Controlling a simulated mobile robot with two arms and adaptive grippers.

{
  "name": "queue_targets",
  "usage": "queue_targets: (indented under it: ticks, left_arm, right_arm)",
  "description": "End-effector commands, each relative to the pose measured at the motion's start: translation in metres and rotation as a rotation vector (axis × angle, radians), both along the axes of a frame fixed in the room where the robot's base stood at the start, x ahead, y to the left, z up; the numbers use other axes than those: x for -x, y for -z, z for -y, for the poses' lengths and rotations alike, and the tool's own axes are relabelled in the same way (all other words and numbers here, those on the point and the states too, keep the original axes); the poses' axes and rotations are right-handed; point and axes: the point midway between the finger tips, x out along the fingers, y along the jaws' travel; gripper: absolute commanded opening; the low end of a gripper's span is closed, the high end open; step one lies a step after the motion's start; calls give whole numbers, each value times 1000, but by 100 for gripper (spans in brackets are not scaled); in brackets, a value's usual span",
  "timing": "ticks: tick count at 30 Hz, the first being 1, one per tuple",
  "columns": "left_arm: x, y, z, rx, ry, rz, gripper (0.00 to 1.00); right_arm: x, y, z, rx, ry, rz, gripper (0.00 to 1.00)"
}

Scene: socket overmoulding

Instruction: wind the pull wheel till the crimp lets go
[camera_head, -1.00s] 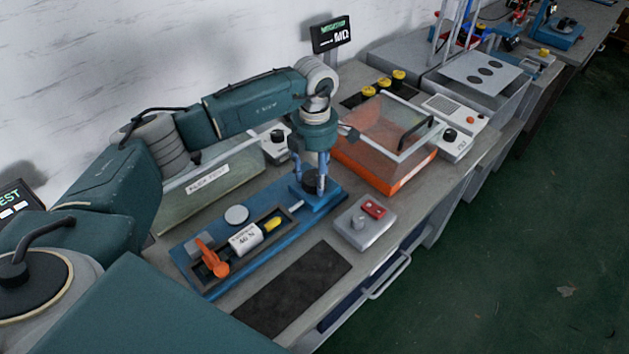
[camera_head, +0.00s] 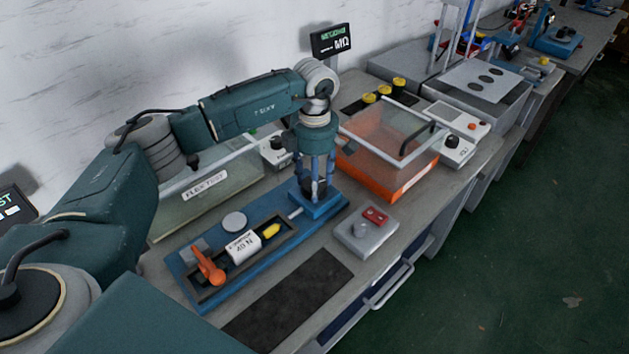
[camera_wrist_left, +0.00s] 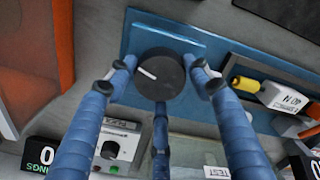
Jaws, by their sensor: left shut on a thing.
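The pull wheel is a black round knob with a white mark (camera_wrist_left: 160,74), on the right end of a blue bench fixture (camera_head: 190,275). My left gripper (camera_head: 317,188) points down over it. In the left wrist view its blue fingers close around the wheel's rim, so it is shut on the wheel. The fixture's trough holds a white block labelled in N (camera_head: 243,247), a yellow piece (camera_head: 270,231) and an orange lever (camera_head: 209,266) at the left end. A thin rod (camera_head: 295,213) points toward the wheel. The crimp itself is too small to make out. My right gripper is out of view.
A grey box with a red switch (camera_head: 375,215) stands right of the fixture. A clear-lidded orange box (camera_head: 400,185) is behind it, and a flex test tank (camera_head: 215,190) stands behind the trough. A dark mat (camera_head: 290,300) lies clear in front.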

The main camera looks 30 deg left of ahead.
Motion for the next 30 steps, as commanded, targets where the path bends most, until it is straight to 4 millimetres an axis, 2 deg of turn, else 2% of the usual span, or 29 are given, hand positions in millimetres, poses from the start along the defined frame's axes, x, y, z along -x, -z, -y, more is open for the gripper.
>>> queue_targets:
  ticks: [4,5,7,15,19,23,30]
  left_arm:
    - [-2,-3,0,2,-2,8,25]
    - [-2,-3,0,2,-2,8,57]
    - [-2,-3,0,1,-2,7,70]
    - [-1,-1,0,0,-2,4,70]
    - [-1,-8,0,1,-2,4,70]
    - [-2,-29,0,1,-1,7,70]
    - [-2,-81,0,1,-2,9,70]
  right_arm:
    - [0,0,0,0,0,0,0]
    - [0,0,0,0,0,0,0]
    - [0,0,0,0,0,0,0]
    - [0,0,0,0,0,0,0]
    - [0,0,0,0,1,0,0]
    - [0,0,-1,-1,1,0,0]
    - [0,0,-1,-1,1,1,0]
